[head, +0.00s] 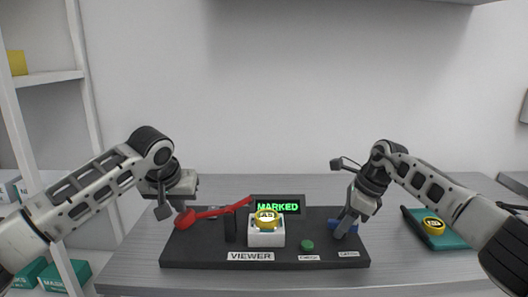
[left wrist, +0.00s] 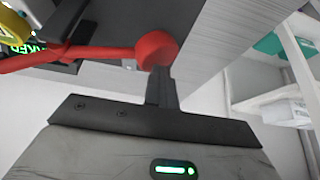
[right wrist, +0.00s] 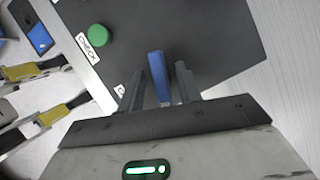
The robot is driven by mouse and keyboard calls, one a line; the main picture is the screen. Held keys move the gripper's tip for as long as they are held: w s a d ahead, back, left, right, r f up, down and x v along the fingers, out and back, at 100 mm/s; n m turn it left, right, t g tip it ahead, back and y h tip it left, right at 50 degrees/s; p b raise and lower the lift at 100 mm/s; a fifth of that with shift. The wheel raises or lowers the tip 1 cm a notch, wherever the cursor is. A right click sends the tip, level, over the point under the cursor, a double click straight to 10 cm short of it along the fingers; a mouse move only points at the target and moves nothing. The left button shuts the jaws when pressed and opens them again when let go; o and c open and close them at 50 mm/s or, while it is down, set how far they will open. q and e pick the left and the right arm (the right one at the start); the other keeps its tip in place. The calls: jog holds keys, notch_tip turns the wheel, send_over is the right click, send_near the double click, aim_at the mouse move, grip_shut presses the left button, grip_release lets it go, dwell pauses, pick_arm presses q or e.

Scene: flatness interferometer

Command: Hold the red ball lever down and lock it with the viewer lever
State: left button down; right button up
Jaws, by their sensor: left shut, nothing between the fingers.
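The red ball lever (head: 210,213) is on the left of the black base (head: 215,247); its ball is at the left end and its arm slopes up to the right. My left gripper (head: 164,211) is shut and empty beside the ball. In the left wrist view its fingertips (left wrist: 160,76) meet the ball's (left wrist: 156,50) edge; I cannot tell whether they touch. A blue lever (right wrist: 158,75) stands at the base's right end. My right gripper (right wrist: 160,80) is open with its fingers on either side of it, gaps showing. A "VIEWER" label (head: 250,257) is on the base front.
A yellow-topped disc (head: 267,217) sits on a white block (head: 266,238) mid-base. A green button (head: 307,245) is right of the block. A teal tray (head: 447,237) with a yellow part lies at right. Shelves stand at left.

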pick_arm(q)
jog(key=shift+d+f, duration=0.1)
pick_arm(e)
jog(key=shift+r, duration=2.65)
grip_shut()
jog(key=shift+s+d+f, duration=0.1)
jog(key=shift+s+d, duration=0.45)
jog(key=shift+s, duration=0.25)
jog(key=shift+s+d+f, duration=0.1)
jog(key=shift+s+d, duration=0.4)
jog(key=shift+s, duration=0.3)
jog(key=shift+f, duration=0.15)
jog(key=shift+f, duration=2.45)
